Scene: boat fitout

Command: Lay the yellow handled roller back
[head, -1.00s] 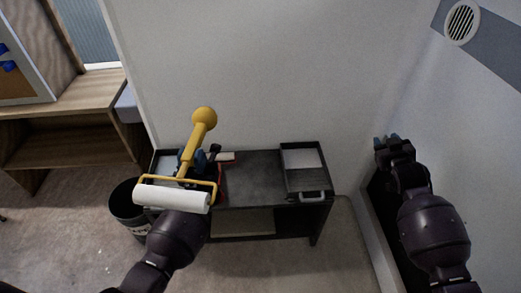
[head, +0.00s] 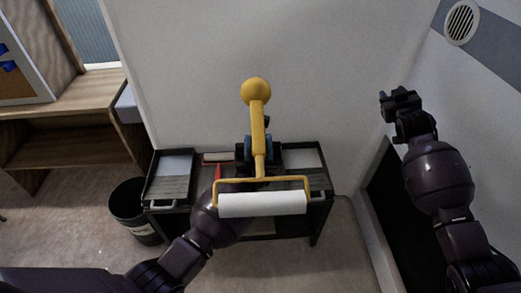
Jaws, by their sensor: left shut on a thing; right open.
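The yellow handled roller (head: 258,125) has a yellow handle with a round knob, a yellow wire frame and a white roller sleeve. My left gripper (head: 258,150) is shut on its handle and holds it up in front of the dark bench. The knob points away from me and the white sleeve is nearest me. The gripper and roller hide the middle of the bench top. A second roller with a red handle (head: 217,172) and white sleeve lies on the bench, left of my gripper. My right gripper (head: 400,98) is open and empty at the right, near the wall.
The dark bench (head: 208,195) carries a left paint tray (head: 172,173) and a right paint tray (head: 303,160). A black bucket (head: 131,208) stands on the floor at its left. A wooden shelf unit (head: 75,130) is further left. A white wall rises behind the bench.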

